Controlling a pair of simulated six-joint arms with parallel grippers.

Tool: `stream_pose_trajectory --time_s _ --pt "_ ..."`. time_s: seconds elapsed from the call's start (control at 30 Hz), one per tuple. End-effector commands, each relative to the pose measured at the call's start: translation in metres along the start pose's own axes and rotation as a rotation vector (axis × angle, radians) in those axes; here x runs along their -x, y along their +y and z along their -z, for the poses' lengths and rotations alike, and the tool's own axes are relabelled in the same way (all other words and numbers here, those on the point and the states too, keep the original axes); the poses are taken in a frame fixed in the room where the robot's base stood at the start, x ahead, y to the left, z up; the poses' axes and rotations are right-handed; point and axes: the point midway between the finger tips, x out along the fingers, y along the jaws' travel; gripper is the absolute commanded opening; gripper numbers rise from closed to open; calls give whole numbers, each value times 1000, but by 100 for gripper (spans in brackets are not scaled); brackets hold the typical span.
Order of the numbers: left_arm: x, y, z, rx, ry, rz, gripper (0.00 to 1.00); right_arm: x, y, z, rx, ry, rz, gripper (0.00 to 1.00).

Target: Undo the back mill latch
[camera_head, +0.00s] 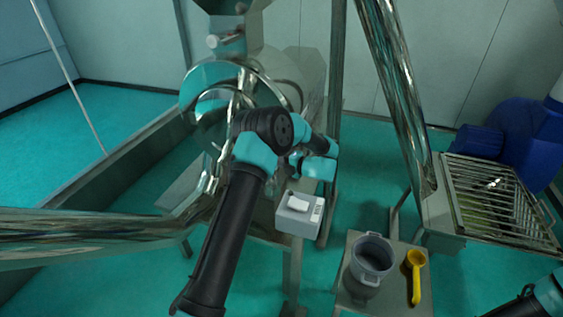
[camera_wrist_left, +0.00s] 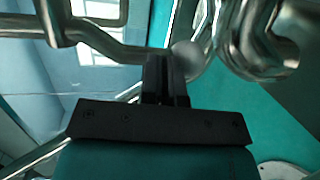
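The mill (camera_head: 215,105), a shiny round metal housing, stands at the upper middle of the head view, partly behind my left arm. In the left wrist view a bent metal rod (camera_wrist_left: 95,38), which looks like a latch handle, runs behind my left fingertips. A round metal knob (camera_wrist_left: 187,58) shows just right of the fingertips. My left gripper (camera_wrist_left: 166,62) has its fingers nearly together, with nothing visible between them. I cannot tell whether it touches the rod or knob. In the head view my left arm hides this gripper. My right gripper is out of view.
A white-topped grey box (camera_head: 300,214) stands below the mill. A grey pot (camera_head: 371,257) and yellow scoop (camera_head: 416,275) are on a small stand (camera_head: 392,303). A curved pipe (camera_wrist_left: 265,55) is right of the knob.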

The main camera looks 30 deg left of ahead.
Motion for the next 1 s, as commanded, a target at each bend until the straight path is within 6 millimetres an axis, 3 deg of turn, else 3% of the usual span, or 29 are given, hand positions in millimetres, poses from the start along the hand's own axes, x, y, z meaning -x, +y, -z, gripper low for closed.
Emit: stream_pose_trajectory --time_s 0.07,0.27,0.8,1.0 --pt "-8 1 0 3 2 -3 0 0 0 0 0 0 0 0" --pt "4 0 0 3 1 -3 0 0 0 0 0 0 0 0" --pt "103 -12 0 1 -1 -1 0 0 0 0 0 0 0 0" --pt "131 -14 0 1 0 -1 0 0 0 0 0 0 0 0"
